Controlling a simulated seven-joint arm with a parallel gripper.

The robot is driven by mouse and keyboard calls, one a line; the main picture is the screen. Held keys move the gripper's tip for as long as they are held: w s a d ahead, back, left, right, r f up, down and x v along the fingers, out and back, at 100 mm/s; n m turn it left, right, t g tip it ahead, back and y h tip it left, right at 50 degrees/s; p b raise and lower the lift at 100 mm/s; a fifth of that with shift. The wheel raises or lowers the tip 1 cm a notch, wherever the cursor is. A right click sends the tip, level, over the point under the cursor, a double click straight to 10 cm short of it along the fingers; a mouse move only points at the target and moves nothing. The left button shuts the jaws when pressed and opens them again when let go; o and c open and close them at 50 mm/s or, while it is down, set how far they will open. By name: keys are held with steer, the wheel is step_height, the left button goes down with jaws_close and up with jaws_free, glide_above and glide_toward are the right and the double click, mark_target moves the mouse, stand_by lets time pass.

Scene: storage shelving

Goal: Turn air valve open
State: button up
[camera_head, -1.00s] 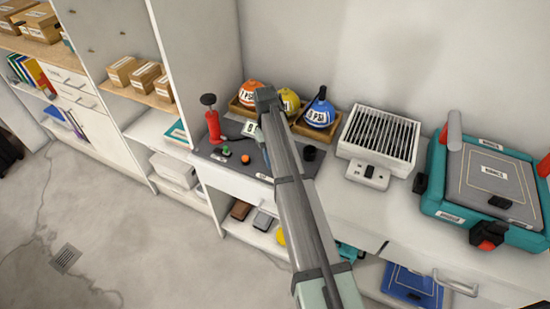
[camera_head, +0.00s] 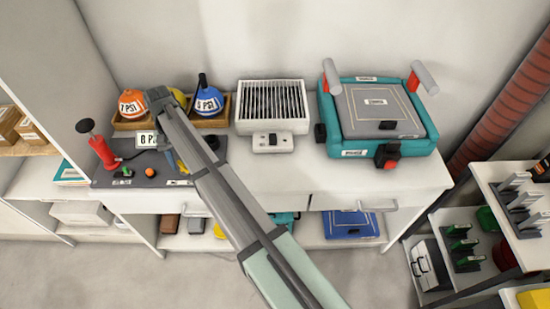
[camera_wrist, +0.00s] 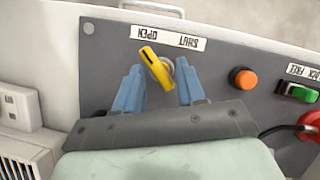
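The yellow air valve handle (camera_wrist: 154,62) shows in the wrist view on a grey panel (camera_wrist: 215,60). The OPEN and SHUT label (camera_wrist: 167,37) appears upside down beside it. The handle slants up-left, its free end towards the OPEN side. My gripper (camera_wrist: 159,68) is open, with one blue finger on each side of the handle; the handle's free end reaches past the fingertips. I cannot tell whether either finger touches it. In the head view my arm crosses the panel (camera_head: 138,176) and hides most of the valve.
An orange button (camera_wrist: 243,78), a green switch (camera_wrist: 303,92) and a red pump (camera_head: 100,148) are close by on the panel. Bulbs with PSI labels stand in a wooden tray (camera_head: 204,122) behind. A white grille box (camera_head: 270,126) and a teal machine (camera_head: 377,150) stand right.

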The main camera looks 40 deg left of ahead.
steer(key=m+g+y, duration=0.1)
steer(key=m, duration=0.2)
steer(key=m+y, duration=0.1)
steer(key=m, duration=0.2)
steer(key=shift+w+d+m+g, duration=0.15)
steer(key=shift+d+m+g, duration=0.05)
steer(key=shift+m+g, duration=0.2)
steer(key=v, duration=1.4)
steer(key=d+f+m+g+y, duration=0.1)
steer(key=d+f+m+y, duration=0.3)
steer(key=d, duration=0.7)
steer(key=w+d+f+m+h, duration=0.1)
steer(key=w+d+f, duration=0.5)
steer(key=w+d, duration=0.8)
steer(key=shift+m+g, duration=0.3)
steer(key=shift+m, duration=0.6)
steer(key=shift+w+d, duration=0.1)
